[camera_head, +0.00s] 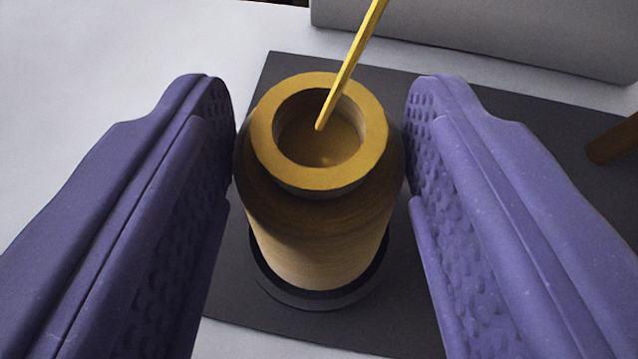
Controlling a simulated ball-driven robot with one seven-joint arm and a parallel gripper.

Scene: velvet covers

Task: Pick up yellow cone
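No plain yellow cone shows in the camera view. A round wooden jar (320,235) with a thick golden-yellow rim and an open mouth stands upright in the middle. A thin yellow stick (350,65) comes in from the top edge, and its lower tip appears over the jar's mouth. My gripper (320,125) has its two purple, dimpled fingers wide apart, one on each side of the jar. Both fingers meet the jar's outline at its wide shoulder. I cannot tell whether they press on it. The jar's far side is hidden.
A dark ring or round base (320,298) shows around the jar's foot, on a dark grey mat (480,115). A pale surface (90,80) lies around the mat. A light grey block (500,28) stands behind, and a brown wooden piece (612,142) is at the right edge.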

